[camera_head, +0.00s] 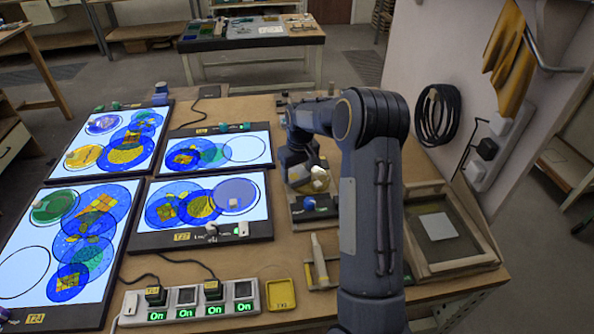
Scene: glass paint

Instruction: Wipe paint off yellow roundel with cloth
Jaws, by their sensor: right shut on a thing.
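My right gripper (298,160) is past the middle of the bench, shut and pointing down, partly hidden by its own arm. It holds a yellowish see-through disc with pale lumps on it, which looks like a yellow roundel (309,184). The disc is just above a dark block with a blue knob (310,203). Another yellow roundel (84,158) lies on the far left light panel. I cannot make out paint on the held disc. A pale square (437,226), possibly a cloth, lies in a wooden-framed tray (487,258) at right. My left gripper is out of view.
Lit panels with coloured discs (60,240) fill the left of the bench. A switch strip (190,301) reading On and a yellow dish (281,294) are at the front. A bottle-like item (319,260) lies in a holder. Yellow gloves (508,55) hang at right.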

